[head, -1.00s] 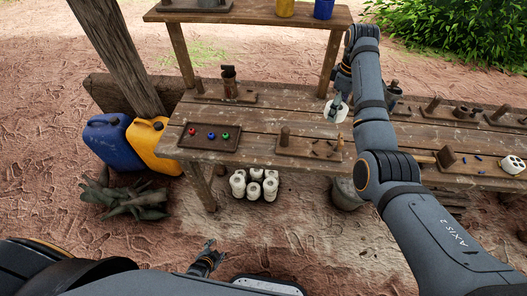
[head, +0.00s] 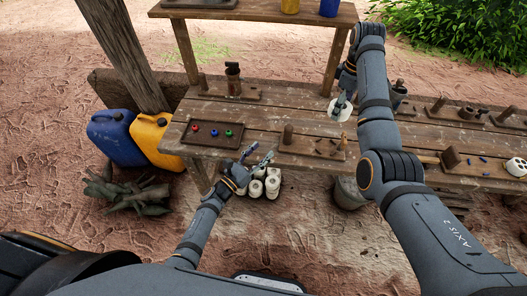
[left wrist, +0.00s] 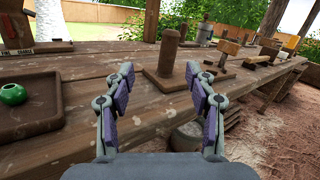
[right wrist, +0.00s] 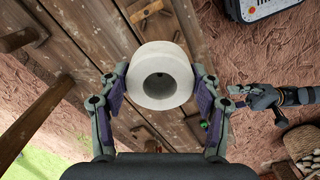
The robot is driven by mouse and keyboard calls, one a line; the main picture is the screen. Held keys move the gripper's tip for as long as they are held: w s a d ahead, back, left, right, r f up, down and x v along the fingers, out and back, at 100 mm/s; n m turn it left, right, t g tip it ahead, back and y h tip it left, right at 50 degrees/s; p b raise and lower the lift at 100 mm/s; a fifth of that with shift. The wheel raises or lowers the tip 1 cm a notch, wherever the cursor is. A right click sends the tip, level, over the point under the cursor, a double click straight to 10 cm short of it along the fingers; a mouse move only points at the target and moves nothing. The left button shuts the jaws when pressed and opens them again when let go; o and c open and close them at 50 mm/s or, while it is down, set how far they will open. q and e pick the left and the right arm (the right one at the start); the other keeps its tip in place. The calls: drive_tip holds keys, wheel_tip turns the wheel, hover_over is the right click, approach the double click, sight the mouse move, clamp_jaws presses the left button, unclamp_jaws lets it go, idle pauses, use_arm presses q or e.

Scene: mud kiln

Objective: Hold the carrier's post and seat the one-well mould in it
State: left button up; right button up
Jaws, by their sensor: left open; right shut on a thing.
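The carrier (head: 308,150), a wooden board with an upright round post (head: 288,134), lies near the bench's front edge. In the left wrist view its post (left wrist: 168,50) stands upright beyond my fingertips, with smaller pegs on the board. My left gripper (head: 260,156) is open and empty, in front of the bench edge and apart from the post.
A tray (head: 210,143) with red, blue and green balls is left of the carrier on the bench. White cylinders (head: 272,187) stand below the front edge. More boards with posts lie right and behind. A raised shelf (head: 250,14) spans the back.

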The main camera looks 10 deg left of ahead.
sight(285, 137)
use_arm(q)
drive_tip(key=m+g, duration=0.1)
drive_tip(key=m+h, duration=0.1)
drive_tip(key=w+d+m+g, duration=0.1)
drive_tip(key=shift+w+f+g, duration=0.1)
drive_tip(key=shift+f+g, duration=0.15)
drive_tip(key=shift+g, duration=0.05)
drive_tip(key=x, duration=1.2)
drive_tip(key=shift+d, duration=0.1)
drive_tip(key=shift+c, duration=0.4)
clamp_jaws()
use_arm(e)
wheel_tip(285, 137, down, 12)
drive_tip(key=shift+r, duration=0.1)
